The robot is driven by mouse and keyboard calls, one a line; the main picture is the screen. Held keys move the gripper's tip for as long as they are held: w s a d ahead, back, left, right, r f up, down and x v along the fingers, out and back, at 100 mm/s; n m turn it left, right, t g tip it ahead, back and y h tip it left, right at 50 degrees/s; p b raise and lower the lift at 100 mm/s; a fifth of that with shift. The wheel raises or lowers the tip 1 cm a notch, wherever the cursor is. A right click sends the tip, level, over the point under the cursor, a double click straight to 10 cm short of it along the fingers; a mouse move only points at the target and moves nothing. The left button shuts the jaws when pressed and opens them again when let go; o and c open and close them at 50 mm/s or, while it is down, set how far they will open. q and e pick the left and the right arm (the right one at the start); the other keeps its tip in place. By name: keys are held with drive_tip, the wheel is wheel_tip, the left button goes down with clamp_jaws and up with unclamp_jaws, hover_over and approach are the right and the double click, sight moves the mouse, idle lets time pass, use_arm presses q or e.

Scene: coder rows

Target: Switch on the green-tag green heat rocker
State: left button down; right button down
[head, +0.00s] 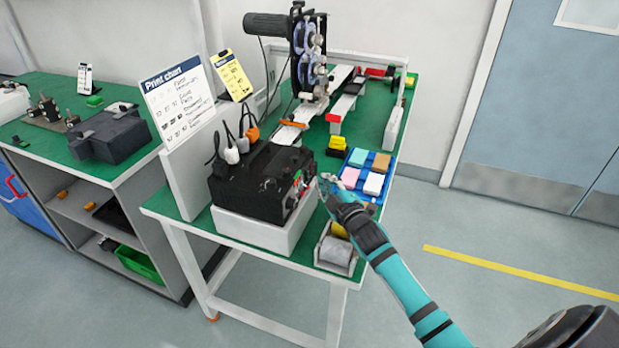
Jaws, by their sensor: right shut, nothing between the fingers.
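A black coder unit (240,180) sits on a white block on the green-topped table. Its control panel (297,190) faces right and carries small knobs and coloured spots, one red and one greenish. The rockers and their tags are too small to tell apart, and I cannot tell which position any rocker is in. My right gripper (325,187) is shut and empty, close beside the panel. I cannot tell if it touches the panel. My left gripper is not in view.
A blue tray (345,187) with coloured blocks lies just behind my right gripper. A grey roll in a holder (336,252) stands at the front corner. A print chart (180,100) stands at left. A reel mechanism (308,55) rises behind. Floor at right is clear.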

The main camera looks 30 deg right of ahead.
drive_tip(key=shift+w, duration=0.1)
drive_tip(key=shift+w+a, duration=0.25)
drive_tip(key=shift+a, duration=0.05)
drive_tip(key=shift+w+a+f, duration=0.1)
drive_tip(key=shift+w+a, duration=0.1)
drive_tip(key=shift+w, duration=0.05)
idle(1.0)
drive_tip(key=shift+s+d, duration=0.1)
drive_tip(key=shift+d, duration=0.05)
drive_tip(key=shift+s+d+p, duration=0.4)
drive_tip(key=shift+s+p, duration=0.05)
drive_tip(key=shift+s, duration=0.05)
drive_tip(key=s+d+p, duration=0.1)
drive_tip(key=s, duration=0.1)
drive_tip(key=s+d+r+p, duration=0.1)
drive_tip(key=d, duration=0.1)
drive_tip(key=shift+s+p, duration=0.3)
drive_tip(key=shift+s, duration=0.1)
